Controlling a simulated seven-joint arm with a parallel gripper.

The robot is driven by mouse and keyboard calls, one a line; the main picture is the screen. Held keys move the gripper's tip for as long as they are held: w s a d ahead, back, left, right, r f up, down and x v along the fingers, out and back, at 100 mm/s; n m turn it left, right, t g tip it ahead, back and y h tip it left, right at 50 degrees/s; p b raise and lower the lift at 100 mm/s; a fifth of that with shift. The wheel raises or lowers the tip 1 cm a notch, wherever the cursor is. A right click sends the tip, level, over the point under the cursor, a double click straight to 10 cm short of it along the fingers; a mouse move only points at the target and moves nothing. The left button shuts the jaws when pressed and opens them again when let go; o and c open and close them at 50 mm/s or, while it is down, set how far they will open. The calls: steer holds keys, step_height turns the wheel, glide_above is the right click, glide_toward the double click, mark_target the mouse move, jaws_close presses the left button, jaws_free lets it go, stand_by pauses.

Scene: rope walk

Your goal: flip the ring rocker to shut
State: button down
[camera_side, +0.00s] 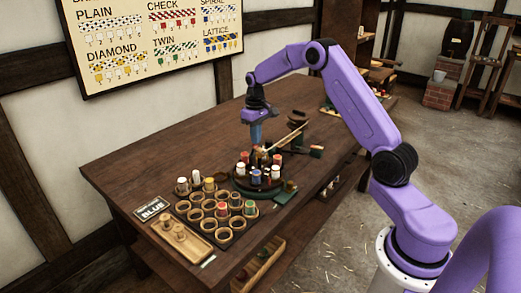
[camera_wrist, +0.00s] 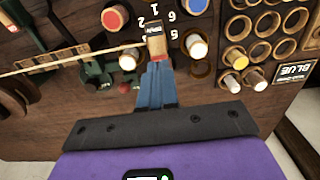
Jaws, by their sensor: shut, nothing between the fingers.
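My gripper (camera_side: 256,143) is shut and empty, pointing down over the round dark bobbin stand (camera_side: 243,181). In the wrist view its blue fingers (camera_wrist: 158,68) end right at a small tan piece with a dark label (camera_wrist: 156,44), with a bit of red at its near edge. This piece looks like the ring rocker, but I cannot tell which way it is tipped or whether the fingertips touch it. Red, white and blue bobbins (camera_wrist: 114,18) stand around it on the ring, beside white numbers. The fingers hide part of the ring.
A rack of round wooden cups (camera_side: 208,213) with some bobbins stands at the table's near end, beside a BLUE sign (camera_side: 151,209). A thin pale rod (camera_wrist: 70,60) runs in from the left to the ring. The table's left part (camera_side: 150,155) is bare.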

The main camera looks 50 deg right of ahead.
mark_target(256, 147)
steer(key=shift+f, duration=1.1)
stand_by(0.5)
step_height(256, 147, up, 8)
stand_by(1.1)
